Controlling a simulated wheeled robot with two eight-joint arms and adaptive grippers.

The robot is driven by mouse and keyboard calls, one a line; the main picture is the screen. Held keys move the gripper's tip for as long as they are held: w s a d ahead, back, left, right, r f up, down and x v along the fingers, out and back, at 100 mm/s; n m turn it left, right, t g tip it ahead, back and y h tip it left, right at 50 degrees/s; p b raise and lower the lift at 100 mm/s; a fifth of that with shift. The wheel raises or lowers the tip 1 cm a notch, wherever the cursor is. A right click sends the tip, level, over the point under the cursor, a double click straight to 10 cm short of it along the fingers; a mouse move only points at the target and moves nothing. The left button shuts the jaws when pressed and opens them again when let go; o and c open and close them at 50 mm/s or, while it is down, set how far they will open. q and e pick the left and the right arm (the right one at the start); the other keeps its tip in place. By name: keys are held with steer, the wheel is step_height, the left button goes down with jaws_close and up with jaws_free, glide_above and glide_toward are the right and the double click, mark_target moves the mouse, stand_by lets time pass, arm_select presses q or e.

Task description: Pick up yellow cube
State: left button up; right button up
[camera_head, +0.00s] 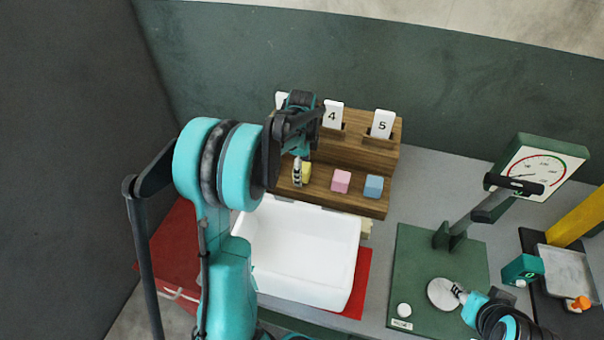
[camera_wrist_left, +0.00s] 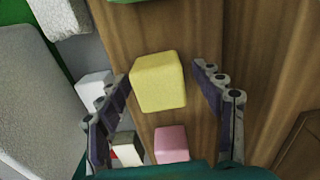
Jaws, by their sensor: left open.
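The yellow cube (camera_head: 306,173) sits on the lower step of the wooden stand, partly hidden behind my left gripper (camera_head: 298,178) in the head view. In the left wrist view the yellow cube (camera_wrist_left: 158,81) lies between the two fingers of my left gripper (camera_wrist_left: 168,100), which is open. The cube is nearer the left finger, and a gap shows to the right finger. My right arm shows at the lower right of the head view, but its fingers cannot be made out clearly.
A pink cube (camera_head: 341,181) and a blue cube (camera_head: 373,187) stand to the right on the wooden stand (camera_head: 358,154). Number cards stand behind. A white bin (camera_head: 300,252) is in front. A green press with a dial (camera_head: 538,172) stands at the right.

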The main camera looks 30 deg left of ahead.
arm_select(q)
steer(key=c, duration=1)
steer(key=shift+c, duration=0.2)
steer(key=shift+r, duration=0.15)
